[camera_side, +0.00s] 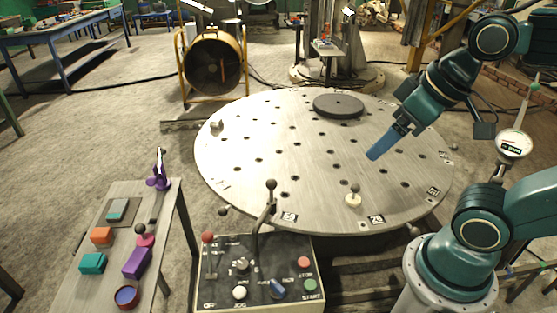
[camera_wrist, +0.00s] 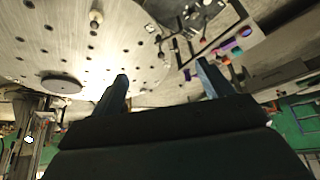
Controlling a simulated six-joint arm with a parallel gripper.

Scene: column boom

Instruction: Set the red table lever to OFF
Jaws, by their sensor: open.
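The red table lever (camera_side: 208,238) has a round red knob and stands at the left side of the dark control box (camera_side: 234,262). Its knob is at the far end of the box, away from the OFF label (camera_side: 209,304) near the front edge. My gripper (camera_side: 374,154) is high over the right part of the round table, well to the right of and beyond the lever, touching nothing. In the wrist view my gripper (camera_wrist: 163,84) shows two blue fingers spread wide with nothing between them. The lever is too small to make out surely there.
A taller black-knobbed lever (camera_side: 271,185) rises behind the box. The box also carries a red STOP button (camera_side: 304,262), a green START button (camera_side: 310,285) and a blue switch (camera_side: 278,289). A side table (camera_side: 72,287) with coloured blocks stands left. The round table (camera_side: 300,160) is mostly clear.

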